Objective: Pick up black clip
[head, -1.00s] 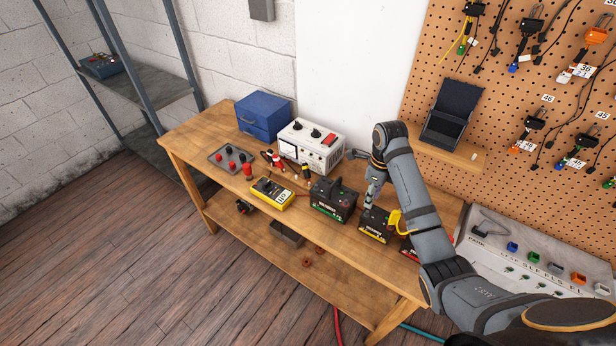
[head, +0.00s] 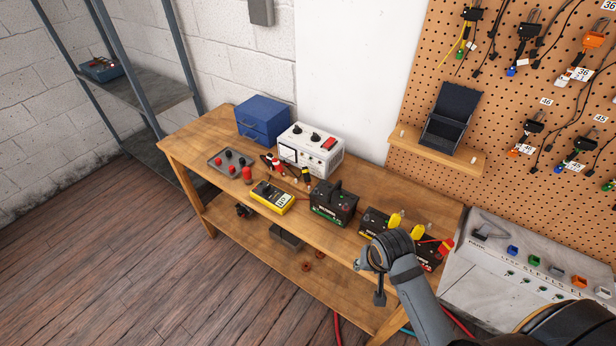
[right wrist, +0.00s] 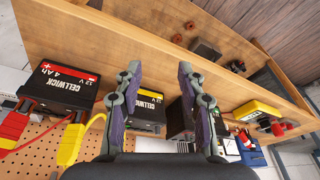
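Small red and black clips (head: 276,162) lie bunched in front of the white power unit. A dark clip with a yellow part (head: 305,174) lies just right of them; I cannot tell for certain which one is the black clip. My right arm reaches in from the lower right, its wrist over the bench's front edge, well right of these clips. In the right wrist view my right gripper (right wrist: 159,72) has its two fingers wide apart with nothing between them. In that view the red and black clips (right wrist: 278,128) are small at the right. My left gripper is not in view.
Black batteries (head: 333,203) stand along the bench, with yellow clamps (head: 395,220) and a red clamp (head: 446,246) at the right ones. A yellow meter (head: 272,197), white power unit (head: 311,150), blue box (head: 263,117) and grey tray (head: 230,161) stand farther left.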

